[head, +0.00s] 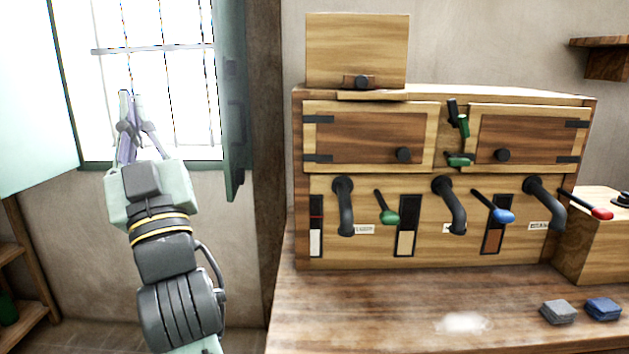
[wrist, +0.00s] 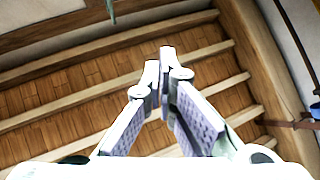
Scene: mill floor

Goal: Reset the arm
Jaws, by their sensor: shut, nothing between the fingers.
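My gripper (head: 131,95) is raised at the left in the head view, in front of the bright window and pointing up. Its two fingers come together at the tips in the wrist view (wrist: 160,60), with nothing between them. My arm stands upright below it, clear of the wooden cabinet on the right.
An open window (head: 150,60) with shutters is behind my gripper. A wooden cabinet (head: 380,255) with doors, black spouts and coloured levers stands on a bench (head: 350,310). White powder (head: 463,323), a grey cloth (head: 558,311) and a blue cloth (head: 603,309) lie there. Ceiling beams (wrist: 60,105) fill the wrist view.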

